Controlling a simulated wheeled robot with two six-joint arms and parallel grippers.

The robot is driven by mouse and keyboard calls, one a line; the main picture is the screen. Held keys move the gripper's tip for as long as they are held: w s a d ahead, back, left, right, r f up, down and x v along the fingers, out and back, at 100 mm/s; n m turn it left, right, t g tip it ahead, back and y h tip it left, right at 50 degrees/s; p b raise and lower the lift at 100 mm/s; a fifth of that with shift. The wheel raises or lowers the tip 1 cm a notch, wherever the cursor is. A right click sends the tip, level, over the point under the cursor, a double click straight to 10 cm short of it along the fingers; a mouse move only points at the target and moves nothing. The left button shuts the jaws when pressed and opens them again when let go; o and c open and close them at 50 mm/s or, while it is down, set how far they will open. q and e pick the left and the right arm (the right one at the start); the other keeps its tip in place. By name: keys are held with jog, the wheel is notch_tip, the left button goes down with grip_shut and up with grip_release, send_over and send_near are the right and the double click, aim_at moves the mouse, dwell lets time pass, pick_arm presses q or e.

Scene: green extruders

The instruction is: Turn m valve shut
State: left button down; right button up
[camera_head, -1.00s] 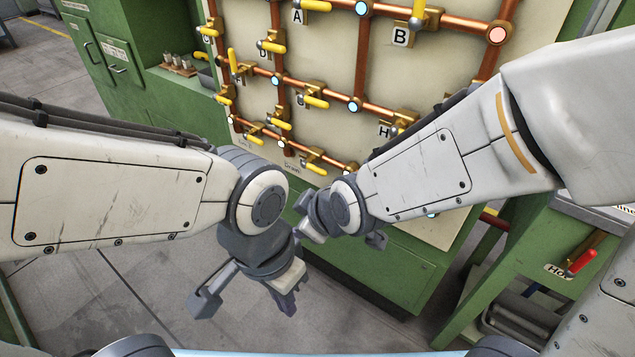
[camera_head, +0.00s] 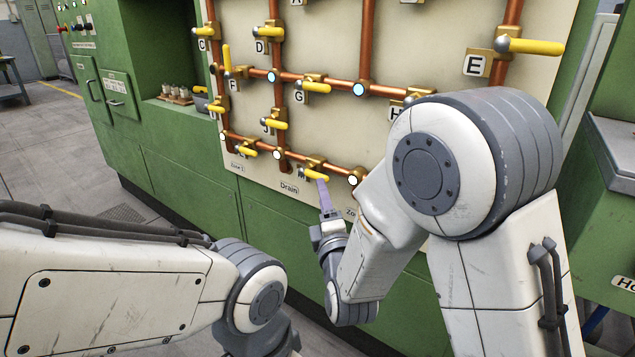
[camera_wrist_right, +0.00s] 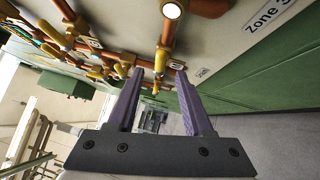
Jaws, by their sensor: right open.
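The M valve (camera_head: 314,172) sits low on the panel's bottom copper pipe, above the "Drain" label. Its yellow handle points right and slightly down in the head view, roughly along the pipe. My right gripper (camera_head: 323,184) is at this handle from below, with its purple fingers apart. In the right wrist view the open fingertips (camera_wrist_right: 158,76) lie either side of a yellow handle (camera_wrist_right: 156,87), which seems to be the M handle. Contact cannot be told. My left arm reaches in at lower left, its gripper out of frame.
Other yellow-handled valves crowd the panel: G (camera_head: 314,87) above, J (camera_head: 273,124) upper left, and E (camera_head: 530,46) at upper right. Copper pipes (camera_head: 280,100) run between them. A green cabinet front (camera_head: 190,185) lies below and left. Grey floor is open at left.

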aim_at(317, 177)
jog(key=x, duration=0.7)
jog(key=shift+w+a+b, duration=0.1)
jog(key=shift+w+b, duration=0.2)
jog(key=shift+b, duration=0.05)
grip_shut()
dwell(1.0)
